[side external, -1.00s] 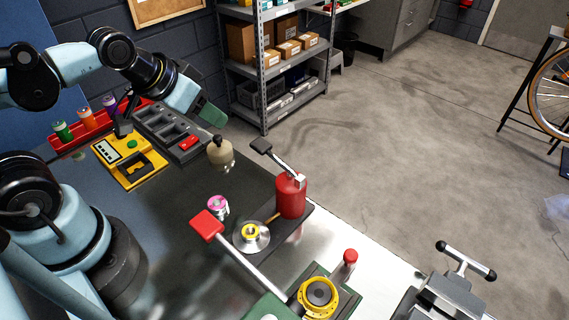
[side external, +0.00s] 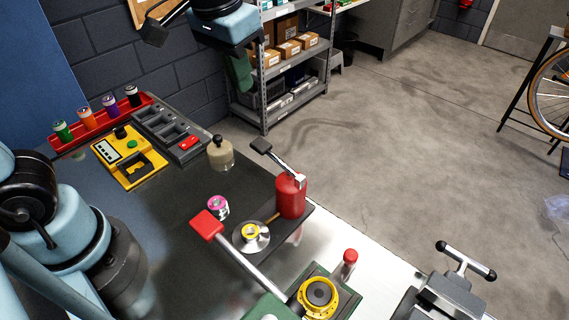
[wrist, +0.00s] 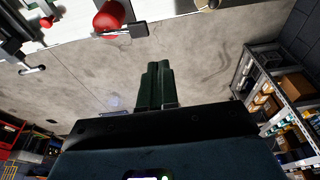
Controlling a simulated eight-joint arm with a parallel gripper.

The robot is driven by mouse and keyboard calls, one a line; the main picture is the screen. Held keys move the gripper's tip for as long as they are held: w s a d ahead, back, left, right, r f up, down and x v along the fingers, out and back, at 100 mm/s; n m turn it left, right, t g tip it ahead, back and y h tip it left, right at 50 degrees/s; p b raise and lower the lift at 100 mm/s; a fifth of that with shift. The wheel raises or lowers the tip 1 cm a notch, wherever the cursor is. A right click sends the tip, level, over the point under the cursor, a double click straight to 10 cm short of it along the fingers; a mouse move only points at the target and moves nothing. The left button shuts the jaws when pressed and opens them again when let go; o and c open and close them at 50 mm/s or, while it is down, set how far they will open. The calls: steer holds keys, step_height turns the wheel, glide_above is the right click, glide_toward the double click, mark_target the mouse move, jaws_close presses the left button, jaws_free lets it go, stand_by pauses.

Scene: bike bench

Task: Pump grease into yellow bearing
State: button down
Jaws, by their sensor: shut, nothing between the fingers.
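The yellow bearing (side external: 251,232) sits on a round metal dish (side external: 240,243) on the bench. A red grease pump (side external: 291,197) stands just behind it, with an amber spout (side external: 272,218) reaching toward the dish. The pump's lever carries a dark pad (side external: 261,145) and is raised. In the wrist view the red pump (wrist: 108,20) shows at the top. My gripper (side external: 241,88) is high up, beyond the bench's far edge, well above and apart from the pump. Its green fingers (wrist: 155,80) are shut and empty.
A pink-ringed bearing (side external: 218,207) stands left of the dish. A green press (side external: 336,297) with a yellow ring and a red-handled lever (side external: 208,223) is in front. A cream bottle (side external: 221,153), a yellow device (side external: 130,158) and a grey tray (side external: 165,128) lie leftward. Metal shelving (side external: 262,105) stands behind.

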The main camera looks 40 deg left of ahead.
mark_target(256, 140)
steer(key=d+r+g+y, duration=0.1)
steer(key=d+r+g, duration=0.1)
steer(key=d+r, duration=0.2)
steer(key=shift+w+d+r, duration=0.15)
steer(key=shift+d+r, duration=0.1)
steer(key=shift+d, duration=0.15)
steer(key=f, duration=0.4)
steer(key=a+f, duration=0.1)
steer(key=f, duration=0.9)
steer(key=shift+a, duration=0.25)
steer(key=shift+a+f+h, duration=0.5)
steer(key=shift+f+h, duration=0.25)
steer(key=shift+h, duration=0.05)
steer(key=shift+a+f+h, duration=0.2)
steer(key=shift+f+h, duration=0.4)
steer(key=shift+f, duration=0.2)
steer(key=shift+r, duration=0.15)
